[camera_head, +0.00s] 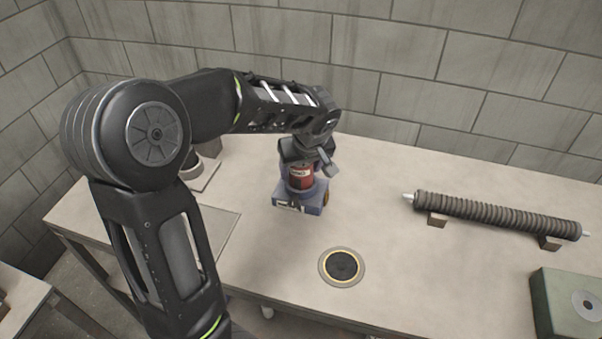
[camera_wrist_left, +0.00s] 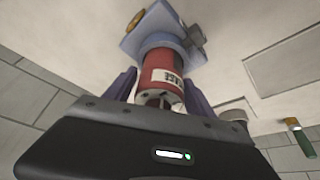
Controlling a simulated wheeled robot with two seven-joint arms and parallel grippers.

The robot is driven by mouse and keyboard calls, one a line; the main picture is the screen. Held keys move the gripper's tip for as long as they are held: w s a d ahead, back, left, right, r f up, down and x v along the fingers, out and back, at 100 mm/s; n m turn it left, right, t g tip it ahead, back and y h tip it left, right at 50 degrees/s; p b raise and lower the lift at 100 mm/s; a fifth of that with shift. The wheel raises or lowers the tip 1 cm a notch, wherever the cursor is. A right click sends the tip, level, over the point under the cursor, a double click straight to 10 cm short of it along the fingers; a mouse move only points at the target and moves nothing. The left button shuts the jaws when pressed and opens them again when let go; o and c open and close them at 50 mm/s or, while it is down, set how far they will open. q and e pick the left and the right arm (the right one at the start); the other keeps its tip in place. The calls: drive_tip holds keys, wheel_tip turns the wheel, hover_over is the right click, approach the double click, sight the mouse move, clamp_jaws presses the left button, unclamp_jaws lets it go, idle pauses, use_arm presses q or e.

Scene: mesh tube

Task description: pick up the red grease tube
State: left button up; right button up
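The red grease tube (camera_head: 300,178) has a white label and stands upright in a blue holder (camera_head: 313,196) on the table. In the left wrist view the red tube (camera_wrist_left: 164,78) shows between my two dark purple fingers, with its near end close to the gripper body. The blue holder (camera_wrist_left: 152,30) is at its far end. My left gripper (camera_head: 302,166) is above the tube and hides its upper part in the head view. The fingers lie close beside the tube on both sides; whether they touch it is not clear. My right gripper is not in view.
A ribbed dark roller (camera_head: 495,213) lies on two small blocks at the right. A green box (camera_head: 570,305) stands at the front right. A round dark disc (camera_head: 342,266) is set in the table in front of the holder. A block wall closes the back.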

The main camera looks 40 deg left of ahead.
use_arm(q)
drive_tip(key=c, duration=1.3)
drive_tip(key=shift+o, duration=0.2)
wheel_tip(320, 180, up, 10)
idle(0.3)
